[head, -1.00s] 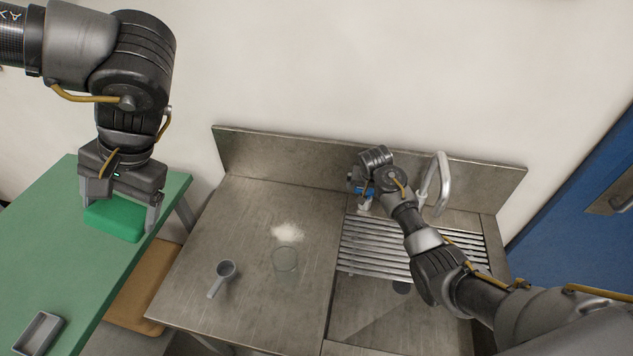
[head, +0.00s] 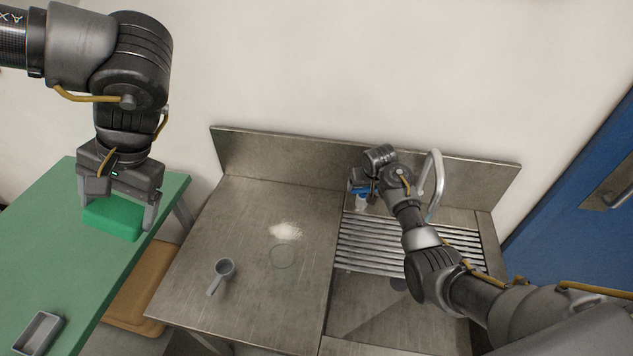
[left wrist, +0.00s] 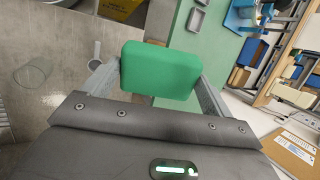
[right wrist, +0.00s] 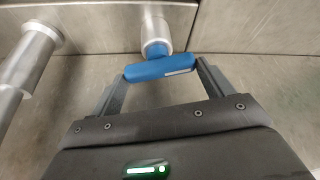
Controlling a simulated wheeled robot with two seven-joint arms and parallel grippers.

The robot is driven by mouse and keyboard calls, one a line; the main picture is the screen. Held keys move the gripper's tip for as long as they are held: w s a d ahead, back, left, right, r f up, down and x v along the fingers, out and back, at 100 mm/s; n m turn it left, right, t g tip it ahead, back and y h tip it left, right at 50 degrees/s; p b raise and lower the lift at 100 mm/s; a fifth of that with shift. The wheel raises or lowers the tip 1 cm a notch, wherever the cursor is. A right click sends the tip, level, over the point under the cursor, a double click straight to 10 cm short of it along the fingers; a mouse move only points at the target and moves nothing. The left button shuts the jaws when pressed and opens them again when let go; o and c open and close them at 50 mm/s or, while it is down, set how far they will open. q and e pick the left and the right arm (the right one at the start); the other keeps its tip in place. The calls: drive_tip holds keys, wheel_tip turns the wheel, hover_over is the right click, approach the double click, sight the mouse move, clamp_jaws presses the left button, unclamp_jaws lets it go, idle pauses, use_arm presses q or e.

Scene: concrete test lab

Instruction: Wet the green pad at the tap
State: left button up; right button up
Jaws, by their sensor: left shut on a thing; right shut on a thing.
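The green pad (head: 112,218) is a rounded block held between the fingers of my left gripper (head: 116,208), above the green table's edge. The pad also fills the middle of the left wrist view (left wrist: 160,71). My right gripper (head: 360,186) is shut on the blue tap handle (right wrist: 160,68), by the sink's back wall. The tap's curved metal spout (head: 437,178) rises to the right of that gripper. A small pale bluish streak shows at the spout's mouth and looks like water. The pad is far left of the spout.
The steel counter (head: 205,225) holds a grey scoop (head: 222,272), white powder (head: 286,231) and a clear glass (head: 284,257). A slatted rack (head: 375,245) covers part of the sink (head: 365,305). A grey tray (head: 38,333) lies on the green table (head: 50,250). My right arm crosses the sink.

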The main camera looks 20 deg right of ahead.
drive_tip(key=shift+s+f, duration=0.2)
drive_tip(key=shift+f, duration=0.1)
drive_tip(key=o, duration=0.9)
drive_tip(key=shift+w, duration=0.1)
drive_tip(key=shift+o, duration=0.2)
drive_tip(key=shift+r, duration=0.1)
use_arm(q)
drive_tip(key=shift+f, duration=0.2)
use_arm(e)
drive_tip(key=shift+a+r, duration=0.1)
drive_tip(key=shift+r, duration=0.45)
use_arm(q)
wheel_tip(320, 180, down, 2)
drive_tip(key=shift+b, duration=1.2)
use_arm(e)
drive_tip(key=v, duration=1.1)
